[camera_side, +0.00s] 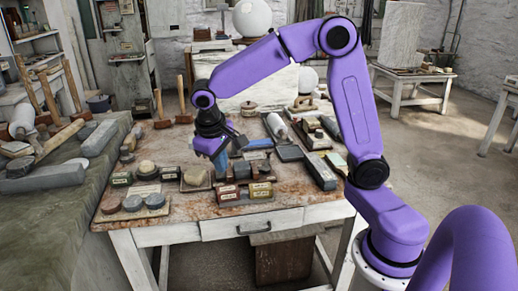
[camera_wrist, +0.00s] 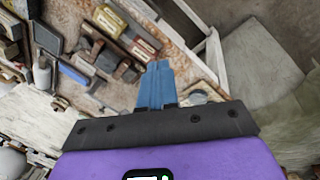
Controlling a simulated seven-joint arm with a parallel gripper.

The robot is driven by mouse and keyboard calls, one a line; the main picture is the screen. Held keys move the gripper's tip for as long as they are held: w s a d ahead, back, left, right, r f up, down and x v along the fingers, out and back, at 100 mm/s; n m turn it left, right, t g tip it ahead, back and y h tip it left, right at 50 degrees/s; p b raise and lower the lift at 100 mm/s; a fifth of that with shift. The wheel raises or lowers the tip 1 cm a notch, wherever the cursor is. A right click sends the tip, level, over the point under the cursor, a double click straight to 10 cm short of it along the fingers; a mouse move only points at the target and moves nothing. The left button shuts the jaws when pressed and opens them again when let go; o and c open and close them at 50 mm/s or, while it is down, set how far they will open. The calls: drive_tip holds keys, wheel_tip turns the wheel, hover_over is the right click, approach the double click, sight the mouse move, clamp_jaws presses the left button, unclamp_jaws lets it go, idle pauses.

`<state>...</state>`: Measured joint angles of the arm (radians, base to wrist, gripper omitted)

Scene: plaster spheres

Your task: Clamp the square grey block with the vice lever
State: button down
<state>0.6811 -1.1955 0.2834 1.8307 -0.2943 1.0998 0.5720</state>
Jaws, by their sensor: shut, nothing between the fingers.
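My gripper (camera_side: 220,164) is over the middle of the wooden worktable, its blue fingers pointing down among small boxes and blocks. In the wrist view the blue fingers (camera_wrist: 158,68) are together, with nothing between them. A grey, roughly square block (camera_side: 288,153) lies on the table to the right of my gripper. A dark grey block (camera_wrist: 47,38) shows at the left of the wrist view; I cannot tell if it is the same one. A blue item (camera_side: 258,144) lies between my gripper and the grey block. I cannot make out a vice or its lever clearly.
Small labelled boxes (camera_side: 245,192) stand near the front of the worktable (camera_side: 180,222). Round grey pieces (camera_side: 133,203) sit at its front left. A long dark slab (camera_side: 320,172) lies on the right. Wooden mallets (camera_side: 181,100) stand at the back left. The tabletop is crowded.

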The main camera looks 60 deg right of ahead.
drive_tip(key=w+d+f+m+g+h, duration=0.1)
drive_tip(key=w+d+f+m+h, duration=0.15)
drive_tip(key=w+d+m, duration=0.7)
drive_tip(key=w+d+f+m+g, duration=0.1)
drive_tip(key=w+d+f+m, duration=0.1)
drive_tip(key=d, duration=0.6)
drive_tip(key=w+d+f+m+g+h, duration=0.1)
drive_tip(key=w+d, duration=0.3)
drive_tip(key=d, duration=0.4)
drive_tip(key=shift+w+d+f+m, duration=0.15)
drive_tip(key=shift+d+f+m, duration=0.3)
drive_tip(key=shift+f, duration=0.1)
approach(267, 161)
drive_tip(key=w+d+f, duration=0.2)
drive_tip(key=w, duration=0.1)
drive_tip(key=w+d+f, duration=0.1)
drive_tip(key=w, duration=0.1)
drive_tip(key=shift+s+d, duration=0.5)
drive_tip(key=shift+s, duration=0.4)
drive_tip(key=shift+s+d+f, duration=0.2)
drive_tip(key=shift+s+d, duration=0.25)
drive_tip(key=shift+s, duration=0.25)
